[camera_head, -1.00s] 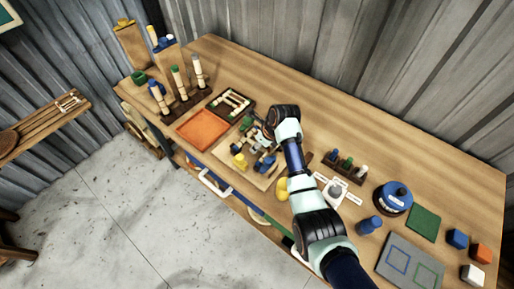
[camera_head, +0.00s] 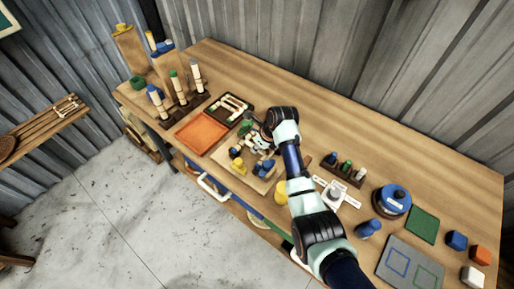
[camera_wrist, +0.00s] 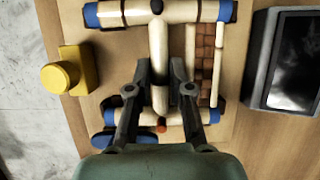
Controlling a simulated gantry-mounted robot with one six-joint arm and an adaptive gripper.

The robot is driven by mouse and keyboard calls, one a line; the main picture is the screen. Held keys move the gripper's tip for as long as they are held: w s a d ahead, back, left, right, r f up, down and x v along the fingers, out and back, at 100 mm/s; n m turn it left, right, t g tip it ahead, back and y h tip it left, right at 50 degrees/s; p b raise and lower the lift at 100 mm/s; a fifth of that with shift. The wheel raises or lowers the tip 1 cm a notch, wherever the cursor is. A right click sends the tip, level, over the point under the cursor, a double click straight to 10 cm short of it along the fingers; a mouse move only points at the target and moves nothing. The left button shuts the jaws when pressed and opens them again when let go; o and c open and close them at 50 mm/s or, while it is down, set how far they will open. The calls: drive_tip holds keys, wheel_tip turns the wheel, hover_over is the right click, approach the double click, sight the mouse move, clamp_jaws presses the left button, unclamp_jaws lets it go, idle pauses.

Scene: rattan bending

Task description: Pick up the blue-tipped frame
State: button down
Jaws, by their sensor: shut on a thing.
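The blue-tipped frame (camera_wrist: 115,14) fills the upper and middle wrist view. It has pale cane bars with blue ends, a central bar and a brown woven panel at its right. My gripper (camera_wrist: 160,75) is shut on the central bar, one finger on each side. In the head view my gripper (camera_head: 258,140) is over the pale wooden board, partly hidden by my arm. I cannot tell whether the frame is clear of the board.
A yellow knobbed block (camera_wrist: 66,73) stands left of the frame. A dark tray (camera_wrist: 290,60) lies to the right. In the head view an orange tray (camera_head: 201,132), a rack of upright canes (camera_head: 181,98) and a blue round container (camera_head: 391,200) stand on the bench.

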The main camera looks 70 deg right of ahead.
wheel_tip(320, 180, up, 19)
drive_tip(key=p, duration=0.3)
drive_tip(key=shift+p, duration=0.4)
